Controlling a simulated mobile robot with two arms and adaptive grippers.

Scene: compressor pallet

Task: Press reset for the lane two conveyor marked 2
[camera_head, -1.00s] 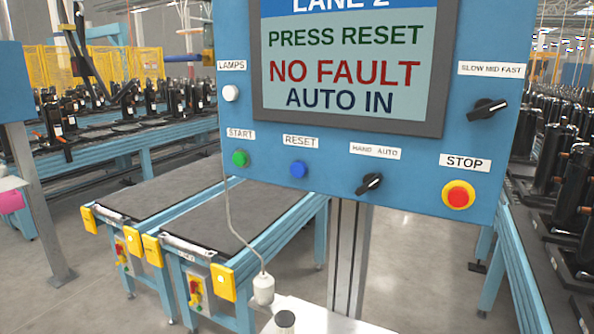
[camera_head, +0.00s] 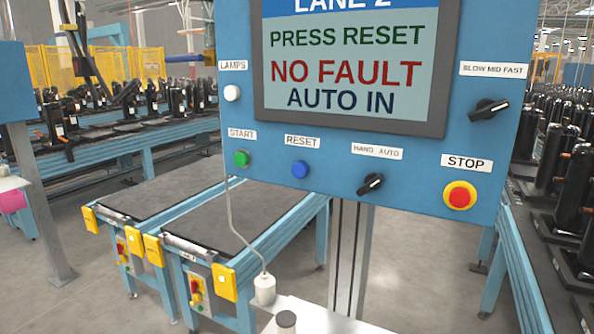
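A blue control panel (camera_head: 400,178) on a grey post fills the upper right. Its screen (camera_head: 345,70) reads LANE 2, PRESS RESET, NO FAULT, AUTO IN. The blue reset button (camera_head: 300,169) sits under a RESET label, between the green start button (camera_head: 241,159) and the black hand/auto knob (camera_head: 370,185). The red stop button (camera_head: 460,196) on a yellow collar is at the lower right. Two lane conveyors (camera_head: 245,213) with dark belts lie behind and below the panel; I cannot make out a number 2 on them. Neither of my grippers shows.
A white lamps button (camera_head: 232,93) and a black speed knob (camera_head: 487,110) are also on the panel. A white bottle-like item (camera_head: 264,289) with a cable stands below it. Racks of black compressors (camera_head: 560,150) line the right. Open floor (camera_head: 420,270) lies right of the post.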

